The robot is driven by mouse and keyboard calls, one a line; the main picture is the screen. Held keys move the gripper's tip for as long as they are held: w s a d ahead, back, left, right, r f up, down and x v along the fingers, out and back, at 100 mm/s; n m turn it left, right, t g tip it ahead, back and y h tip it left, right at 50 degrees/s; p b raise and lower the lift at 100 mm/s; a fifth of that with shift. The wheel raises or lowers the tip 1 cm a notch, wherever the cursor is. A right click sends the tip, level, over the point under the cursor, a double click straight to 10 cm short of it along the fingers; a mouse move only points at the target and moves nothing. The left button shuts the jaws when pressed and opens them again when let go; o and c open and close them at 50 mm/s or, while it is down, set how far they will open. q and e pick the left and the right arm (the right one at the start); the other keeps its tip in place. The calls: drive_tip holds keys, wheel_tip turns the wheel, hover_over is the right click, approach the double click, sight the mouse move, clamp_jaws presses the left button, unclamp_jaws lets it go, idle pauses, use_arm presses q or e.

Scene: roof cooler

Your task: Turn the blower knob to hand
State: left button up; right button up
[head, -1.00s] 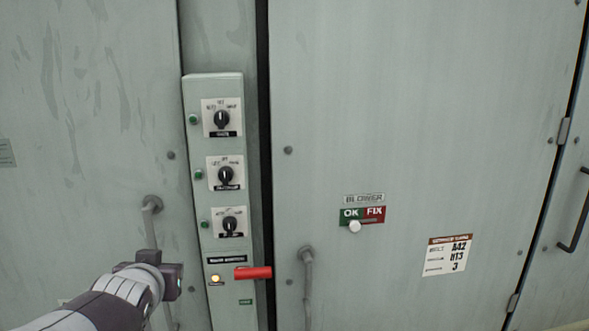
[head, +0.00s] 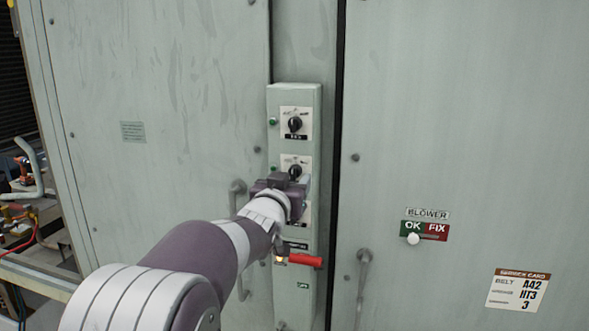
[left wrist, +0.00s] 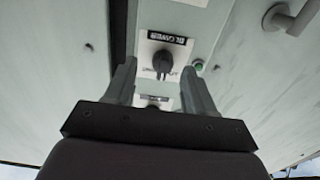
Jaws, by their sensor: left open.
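The blower knob (left wrist: 163,63) is a black rotary knob on a white plate in the left wrist view, with a dark BLOWER label beside it. My left gripper (left wrist: 159,66) is open, and its fingertips appear on either side of the knob; I cannot tell whether they touch it. In the head view my left gripper (head: 283,187) is in front of the narrow switch panel (head: 306,279), hiding much of its lower part. A middle knob (head: 295,172) shows just above the gripper and a top knob (head: 295,124) is clear. My right gripper is not in view.
A red lever (head: 305,261) sticks out below the gripper. Door handles stand at left (head: 238,187) and right (head: 364,257) of the panel. A BLOWER OK/FIX slider (head: 413,239) is on the right door. Tools lie on a bench at far left.

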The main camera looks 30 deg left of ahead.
use_arm(q)
drive_tip(key=shift+x, duration=0.75)
drive_tip(key=shift+w+a+p, duration=0.2)
drive_tip(key=shift+w+p, duration=0.1)
drive_tip(key=shift+p, duration=0.05)
drive_tip(key=shift+w+a, duration=0.1)
drive_tip(key=shift+a, duration=0.15)
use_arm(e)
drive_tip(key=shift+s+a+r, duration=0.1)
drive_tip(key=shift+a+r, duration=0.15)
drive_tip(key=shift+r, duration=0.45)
use_arm(q)
drive_tip(key=shift+d, duration=0.15)
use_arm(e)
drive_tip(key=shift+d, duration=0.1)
use_arm(q)
drive_tip(key=shift+d, duration=0.1)
drive_tip(key=c, duration=0.5)
clamp_jaws()
drive_tip(key=shift+f, duration=0.1)
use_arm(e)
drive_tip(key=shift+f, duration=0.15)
